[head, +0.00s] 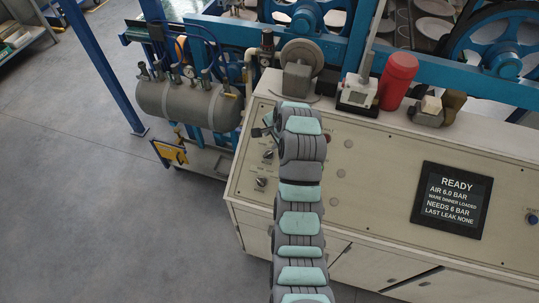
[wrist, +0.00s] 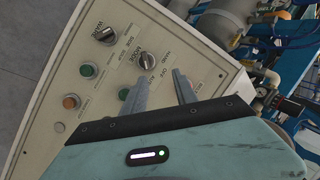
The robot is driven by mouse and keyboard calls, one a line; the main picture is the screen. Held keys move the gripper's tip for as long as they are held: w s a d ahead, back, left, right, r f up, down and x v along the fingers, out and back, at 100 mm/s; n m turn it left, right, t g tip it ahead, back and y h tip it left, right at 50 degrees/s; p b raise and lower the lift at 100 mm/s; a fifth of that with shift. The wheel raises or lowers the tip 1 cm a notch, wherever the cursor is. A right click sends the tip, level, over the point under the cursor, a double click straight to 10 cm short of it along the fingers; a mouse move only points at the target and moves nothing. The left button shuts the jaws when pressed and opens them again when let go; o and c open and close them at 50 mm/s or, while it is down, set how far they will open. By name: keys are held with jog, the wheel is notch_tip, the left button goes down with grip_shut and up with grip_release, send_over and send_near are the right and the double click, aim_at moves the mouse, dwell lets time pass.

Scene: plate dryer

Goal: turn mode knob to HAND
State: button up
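The control panel carries two dark rotary knobs with light pointers. In the wrist view one knob (wrist: 147,60) lies just beyond my fingertips, nearer the left finger, and the other knob (wrist: 105,35) lies farther up and left. The knobs also show in the head view, an upper one (head: 268,154) and a lower one (head: 261,182). My gripper (wrist: 162,77) is open and empty, fingers apart, with no visible contact with a knob. In the head view my arm partly hides it.
Green buttons (wrist: 88,69) and an orange button (wrist: 70,102) sit left of my fingers. A screen (head: 452,200) reads READY, AIR 6.0 BAR. A red cylinder (head: 397,80) and a grey motor-like unit (head: 298,68) stand along the panel's back edge.

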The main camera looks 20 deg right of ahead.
aim_at(269, 154)
jog(key=shift+m+g+y, duration=0.3)
jog(key=shift+g, duration=0.3)
jog(key=shift+s+f+p+x, duration=0.1)
jog(key=shift+s+p+x, duration=0.25)
jog(key=shift+x, duration=1.25)
jog(key=shift+s+f+p+x, duration=0.15)
jog(key=shift+s+p+x, duration=0.2)
jog(key=shift+x, duration=1.2)
jog(key=shift+s+f+p+x, duration=0.1)
jog(key=shift+s+p+x, duration=0.2)
jog(key=shift+x, duration=1.3)
jog(key=shift+c, duration=0.5)
jog(key=shift+f, duration=0.1)
grip_shut()
